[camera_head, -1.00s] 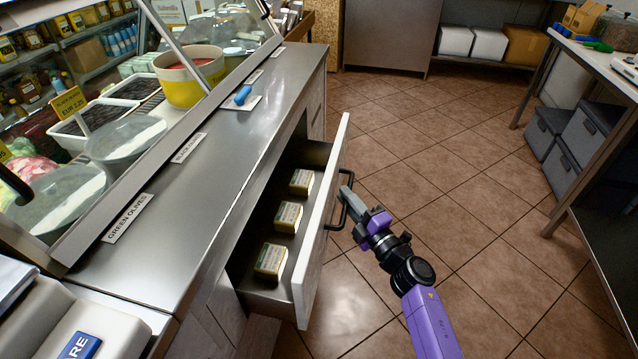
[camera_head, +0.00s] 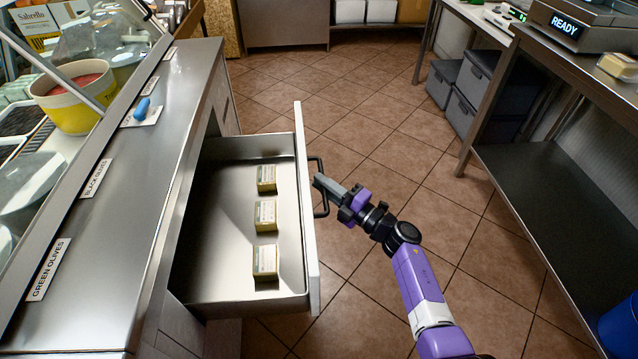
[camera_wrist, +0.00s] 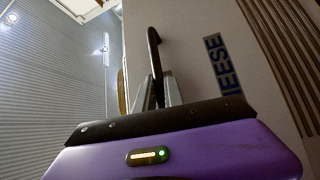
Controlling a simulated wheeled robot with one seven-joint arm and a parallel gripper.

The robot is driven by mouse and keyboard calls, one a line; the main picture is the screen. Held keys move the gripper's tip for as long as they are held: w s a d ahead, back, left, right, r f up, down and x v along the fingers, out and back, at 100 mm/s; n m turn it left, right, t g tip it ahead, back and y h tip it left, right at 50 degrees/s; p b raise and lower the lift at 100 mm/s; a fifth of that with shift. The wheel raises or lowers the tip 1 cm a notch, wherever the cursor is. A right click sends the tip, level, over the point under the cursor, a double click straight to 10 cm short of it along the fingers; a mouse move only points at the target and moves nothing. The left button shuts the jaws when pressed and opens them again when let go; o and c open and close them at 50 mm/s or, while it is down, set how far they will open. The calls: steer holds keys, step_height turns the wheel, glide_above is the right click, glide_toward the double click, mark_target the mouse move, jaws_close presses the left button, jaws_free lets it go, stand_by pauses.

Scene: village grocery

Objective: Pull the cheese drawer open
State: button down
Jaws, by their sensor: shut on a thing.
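The cheese drawer (camera_head: 306,215) stands well out of the steel counter, with much of its metal floor showing. Three wrapped cheese blocks (camera_head: 265,216) lie in a row in it, near its front. A dark bar handle (camera_head: 322,205) sits on the outside of the drawer front. My gripper (camera_head: 321,184) is at this handle and shut on it. In the wrist view the handle (camera_wrist: 154,52) rises between the fingers, beside the drawer front (camera_wrist: 190,45) with part of the label "CHEESE" in blue. The exact finger contact is partly hidden.
The counter top (camera_head: 120,215) with olive labels and a blue-handled item (camera_head: 142,109) is on the left. A steel table (camera_head: 555,170) with a scale reading READY (camera_head: 565,26) stands on the right, grey bins (camera_head: 470,90) behind it. The tiled floor (camera_head: 380,130) between is clear.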

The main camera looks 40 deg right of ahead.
steer(key=shift+f, duration=0.1)
steer(key=c, duration=1.5)
jaws_free()
steer(key=shift+o, duration=0.2)
steer(key=r+v, duration=0.1)
steer(key=v, duration=0.6)
steer(key=shift+s+f+p, duration=0.45)
steer(key=shift+d, duration=0.1)
